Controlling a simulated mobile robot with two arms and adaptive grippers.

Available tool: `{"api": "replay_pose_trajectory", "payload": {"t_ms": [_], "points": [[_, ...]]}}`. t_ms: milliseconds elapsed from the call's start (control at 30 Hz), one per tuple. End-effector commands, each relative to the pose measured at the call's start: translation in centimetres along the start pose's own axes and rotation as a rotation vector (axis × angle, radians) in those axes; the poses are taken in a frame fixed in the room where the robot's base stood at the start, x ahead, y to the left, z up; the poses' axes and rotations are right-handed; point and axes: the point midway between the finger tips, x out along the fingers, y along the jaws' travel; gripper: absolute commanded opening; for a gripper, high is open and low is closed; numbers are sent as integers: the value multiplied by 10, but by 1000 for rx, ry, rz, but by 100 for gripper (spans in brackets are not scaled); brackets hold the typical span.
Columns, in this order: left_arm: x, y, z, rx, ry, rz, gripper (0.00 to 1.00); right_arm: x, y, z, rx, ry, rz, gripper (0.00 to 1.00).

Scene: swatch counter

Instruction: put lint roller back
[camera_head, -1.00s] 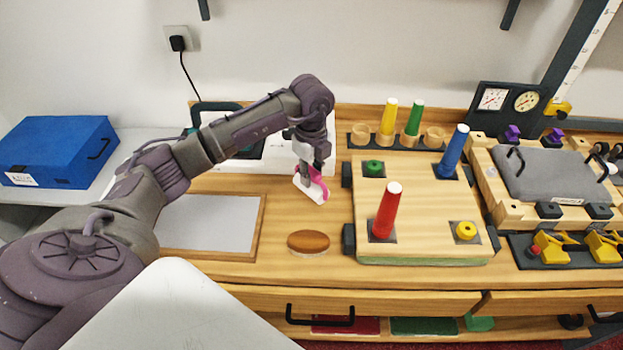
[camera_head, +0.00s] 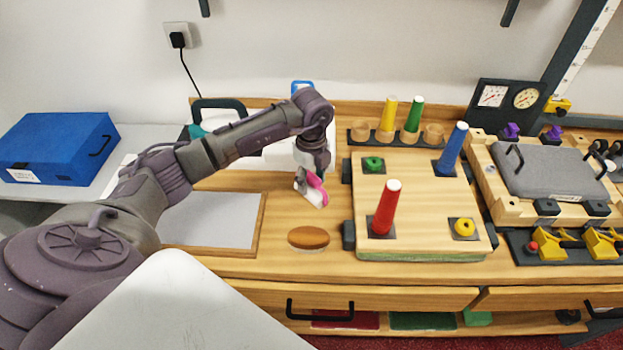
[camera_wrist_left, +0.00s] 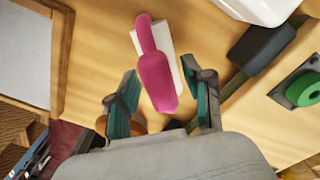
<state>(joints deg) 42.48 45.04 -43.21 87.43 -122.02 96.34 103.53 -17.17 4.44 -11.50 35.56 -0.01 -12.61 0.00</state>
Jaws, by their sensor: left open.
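The lint roller, with a pink handle and a white part, is at mid-counter in the head view (camera_head: 317,182), left of the pegged wooden board. In the left wrist view its pink handle (camera_wrist_left: 156,78) points toward my gripper, with the white part beyond and beneath it. My left gripper (camera_head: 309,172) is just above the roller, pointing down. In the left wrist view its two green-padded fingers (camera_wrist_left: 160,92) are apart, one on each side of the handle, with gaps visible. I cannot tell whether the handle touches the counter. My right gripper is not in view.
A brown oval brush (camera_head: 309,239) lies in front of the roller. A wood-framed grey panel (camera_head: 212,220) is left. The wooden board (camera_head: 425,215) with red and blue pegs is right. A blue-topped white object (camera_head: 303,88) stands behind my wrist. The blue box (camera_head: 60,146) is far left.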

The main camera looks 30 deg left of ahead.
Motion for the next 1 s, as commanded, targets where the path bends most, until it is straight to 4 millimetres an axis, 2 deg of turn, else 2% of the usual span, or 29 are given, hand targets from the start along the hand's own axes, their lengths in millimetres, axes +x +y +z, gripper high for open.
{"api": "replay_pose_trajectory", "payload": {"t_ms": [167,267,500,700,800,1000], "points": [[-11,-1,0,1,0,-4,51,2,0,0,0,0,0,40],[-28,-1,0,2,-2,-5,51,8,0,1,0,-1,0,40],[-80,-1,0,0,-1,-6,51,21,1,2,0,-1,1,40],[-111,-1,0,0,-1,-3,51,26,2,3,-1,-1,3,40],[-119,0,0,0,0,-2,51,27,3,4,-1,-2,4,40],[-122,0,0,0,1,0,51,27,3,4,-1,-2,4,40]]}}
